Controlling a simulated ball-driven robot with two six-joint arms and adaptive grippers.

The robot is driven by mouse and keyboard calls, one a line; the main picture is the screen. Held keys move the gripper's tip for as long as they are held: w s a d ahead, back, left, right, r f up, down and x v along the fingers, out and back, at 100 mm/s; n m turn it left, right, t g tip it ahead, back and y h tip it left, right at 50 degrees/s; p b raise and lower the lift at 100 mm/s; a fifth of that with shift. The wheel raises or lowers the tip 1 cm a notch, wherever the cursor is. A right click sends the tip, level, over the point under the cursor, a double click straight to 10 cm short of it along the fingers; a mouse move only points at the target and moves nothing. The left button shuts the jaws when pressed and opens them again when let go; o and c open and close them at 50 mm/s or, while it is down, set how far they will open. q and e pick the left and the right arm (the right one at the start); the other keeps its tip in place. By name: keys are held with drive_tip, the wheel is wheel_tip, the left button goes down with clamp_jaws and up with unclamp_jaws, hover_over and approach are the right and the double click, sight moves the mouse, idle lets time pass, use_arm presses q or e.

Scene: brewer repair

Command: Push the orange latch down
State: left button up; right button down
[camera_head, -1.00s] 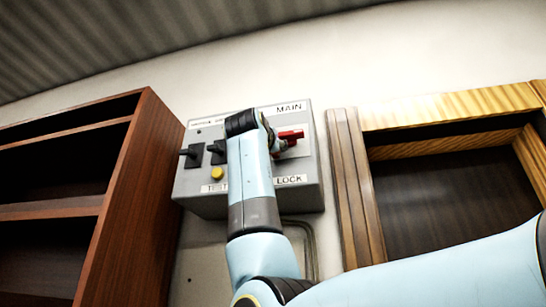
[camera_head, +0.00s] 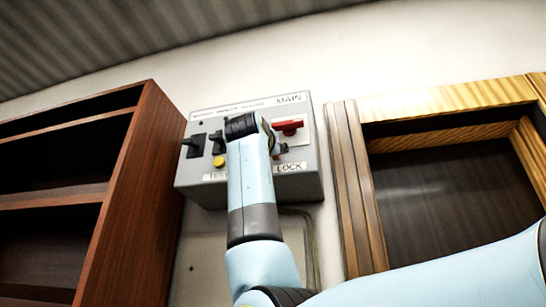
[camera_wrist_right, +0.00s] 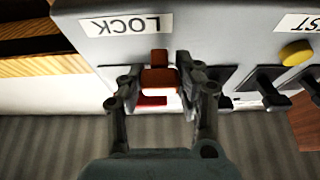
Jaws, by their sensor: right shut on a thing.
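The orange latch (camera_wrist_right: 158,78) sits just off the LOCK label (camera_wrist_right: 126,25) on the grey box, in front of the red switch handle (camera_wrist_right: 153,100). My right gripper (camera_wrist_right: 160,70) has one finger on each side of the latch and is shut on it. In the head view my right gripper (camera_head: 278,148) is at the box's right part, below the red handle (camera_head: 289,126) and above the LOCK label (camera_head: 289,168). The latch is hidden there behind my gripper and wrist. My left gripper is not in view.
The grey box (camera_head: 304,190) on the wall also has black switches (camera_head: 194,145) and a yellow button (camera_head: 220,161) on its left. A brown shelf (camera_head: 130,190) stands to the left, a wooden frame (camera_head: 362,200) to the right.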

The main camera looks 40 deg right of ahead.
drive_tip(key=shift+w+f, duration=0.15)
drive_tip(key=shift+f, duration=0.25)
drive_tip(key=c, duration=1.2)
unclamp_jaws()
drive_tip(key=o, duration=0.3)
drive_tip(key=shift+r, duration=0.15)
drive_tip(key=v, duration=0.7)
drive_tip(key=shift+s+a, duration=0.25)
drive_tip(key=shift+s, duration=0.1)
